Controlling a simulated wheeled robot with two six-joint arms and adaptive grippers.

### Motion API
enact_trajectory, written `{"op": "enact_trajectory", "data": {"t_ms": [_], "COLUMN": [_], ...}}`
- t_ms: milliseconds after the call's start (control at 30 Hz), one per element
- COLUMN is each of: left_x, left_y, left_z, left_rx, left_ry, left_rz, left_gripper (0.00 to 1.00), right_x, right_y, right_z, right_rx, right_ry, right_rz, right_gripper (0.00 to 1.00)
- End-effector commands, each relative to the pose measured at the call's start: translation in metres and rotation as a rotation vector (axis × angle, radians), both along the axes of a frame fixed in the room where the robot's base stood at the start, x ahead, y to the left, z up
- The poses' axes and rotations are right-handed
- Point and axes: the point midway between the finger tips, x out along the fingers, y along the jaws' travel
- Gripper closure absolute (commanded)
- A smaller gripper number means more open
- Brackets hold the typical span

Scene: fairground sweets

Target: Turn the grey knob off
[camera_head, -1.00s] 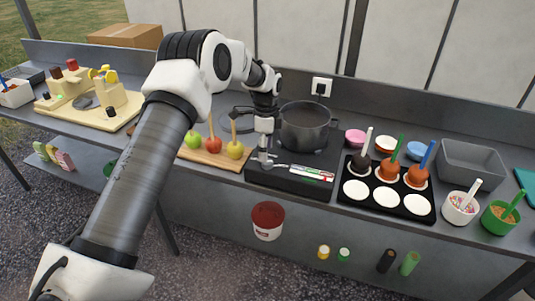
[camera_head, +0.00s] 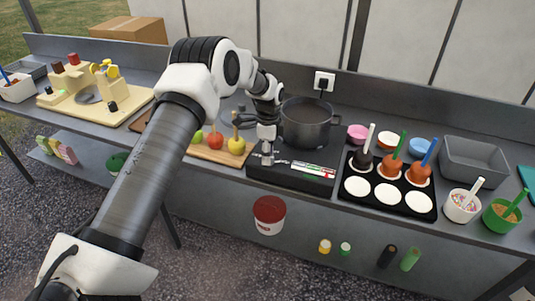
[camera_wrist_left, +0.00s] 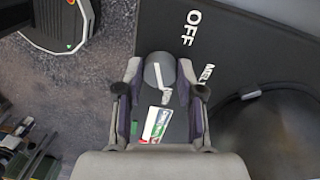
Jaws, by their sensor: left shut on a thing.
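The grey knob (camera_wrist_left: 160,68) is a round dark dial with a white pointer line, on the front of the black stove (camera_head: 292,176). In the left wrist view it sits between the two fingers of my left gripper (camera_wrist_left: 160,80), which is shut on it. The pointer line faces the lower side of that view, away from the white OFF mark (camera_wrist_left: 193,27). A second label beside the right finger is partly hidden. In the head view my left gripper (camera_head: 267,156) is at the stove's front left and hides the knob. My right gripper is not in view.
A dark pot (camera_head: 306,126) stands on the stove behind the gripper. Apples on sticks stand on a wooden board (camera_head: 212,152) to the left. A black tray (camera_head: 390,203) with dipped apples is to the right. A red-and-white tub (camera_head: 269,216) is below the counter.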

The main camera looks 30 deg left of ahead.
Motion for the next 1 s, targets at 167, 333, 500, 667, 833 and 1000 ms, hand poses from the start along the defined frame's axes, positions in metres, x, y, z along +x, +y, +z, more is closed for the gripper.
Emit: {"op": "enact_trajectory", "data": {"t_ms": [167, 333, 500, 667, 833, 1000], "left_x": [-0.003, -0.004, -0.005, -0.006, -0.007, -0.007], "left_y": [-0.001, -0.001, -0.001, -0.001, -0.002, -0.002], "left_z": [-0.005, -0.005, -0.005, -0.006, -0.006, -0.006], "left_rx": [-0.004, -0.003, -0.003, -0.004, -0.004, -0.003], "left_ry": [0.01, 0.013, 0.013, 0.015, 0.016, 0.016], "left_rz": [0.054, 0.154, 0.295, 0.446, 0.608, 0.769], "left_gripper": [0.98, 0.97, 0.98, 0.97, 0.97, 0.97], "right_x": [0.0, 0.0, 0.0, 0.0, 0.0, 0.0], "right_y": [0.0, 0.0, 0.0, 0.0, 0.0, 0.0], "right_z": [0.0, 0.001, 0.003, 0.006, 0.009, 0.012], "right_rx": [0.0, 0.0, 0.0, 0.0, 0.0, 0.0], "right_ry": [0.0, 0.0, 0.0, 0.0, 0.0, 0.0], "right_rz": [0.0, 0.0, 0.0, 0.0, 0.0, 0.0], "right_gripper": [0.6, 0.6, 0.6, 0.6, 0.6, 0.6]}}
